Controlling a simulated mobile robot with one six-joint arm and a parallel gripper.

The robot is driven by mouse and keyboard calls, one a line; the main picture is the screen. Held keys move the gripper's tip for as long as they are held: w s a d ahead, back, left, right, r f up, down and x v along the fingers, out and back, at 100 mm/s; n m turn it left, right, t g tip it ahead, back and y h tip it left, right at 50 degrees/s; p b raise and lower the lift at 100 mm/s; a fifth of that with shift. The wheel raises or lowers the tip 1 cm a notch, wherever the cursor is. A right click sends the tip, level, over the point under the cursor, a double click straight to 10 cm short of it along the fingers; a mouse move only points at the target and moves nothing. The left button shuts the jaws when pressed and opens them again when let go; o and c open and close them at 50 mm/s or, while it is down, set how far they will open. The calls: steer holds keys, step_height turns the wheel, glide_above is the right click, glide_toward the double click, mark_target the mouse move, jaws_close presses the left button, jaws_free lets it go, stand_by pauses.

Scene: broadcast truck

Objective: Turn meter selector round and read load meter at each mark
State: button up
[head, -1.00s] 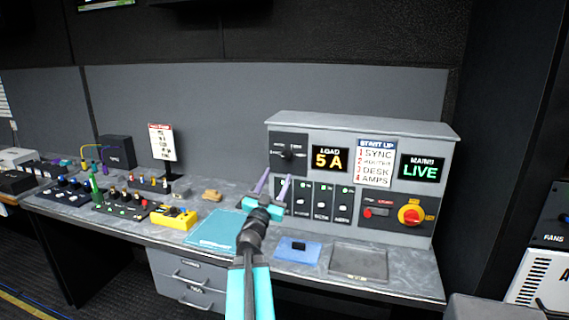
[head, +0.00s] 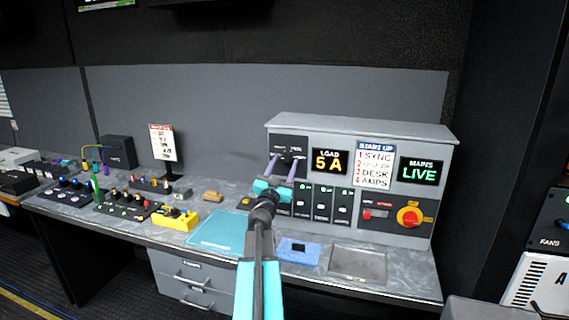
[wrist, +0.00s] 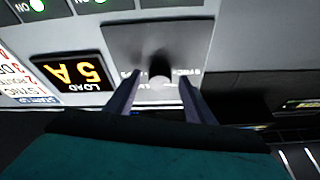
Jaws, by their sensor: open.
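The meter selector (wrist: 160,74) is a black knob with a pale round end on a dark plate. In the head view its plate (head: 288,143) sits at the upper left of the grey panel, partly hidden by my gripper. My gripper (head: 283,158) is open in front of the selector. In the wrist view its two fingers (wrist: 155,88) stand to either side of the knob, with gaps, and I cannot tell how deep they reach. The load meter (head: 329,161) reads 5 A in yellow. It shows upside down in the wrist view (wrist: 78,73).
Right of the load meter are a start-up list (head: 374,166) and a mains display (head: 418,171) reading LIVE. Below are several breakers (head: 321,203) and a red rotary switch on yellow (head: 410,217). A blue pad (head: 298,251) and grey tray (head: 358,264) lie on the desk in front.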

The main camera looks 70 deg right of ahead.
steer(key=shift+d+r, duration=0.1)
steer(key=shift+d, duration=0.1)
steer(key=shift+c, duration=0.3)
steer(key=c, duration=1)
steer(key=shift+m, duration=0.5)
steer(key=m+g, duration=0.1)
steer(key=m, duration=0.1)
steer(key=m+g+p, duration=0.1)
steer(key=m, duration=0.1)
steer(key=m+g+y, duration=0.1)
steer(key=m, duration=0.2)
steer(key=shift+w+r+g, duration=0.15)
steer(key=shift+w+g, duration=0.2)
steer(key=shift+g, duration=0.05)
steer(key=m+g+y+p, duration=0.1)
steer(key=m, duration=0.2)
steer(key=m+g+y, duration=0.1)
steer(key=m, duration=0.3)
steer(key=shift+w+r+m+p, duration=0.15)
steer(key=shift+r+m+p, duration=0.05)
steer(key=shift+m+p, duration=0.15)
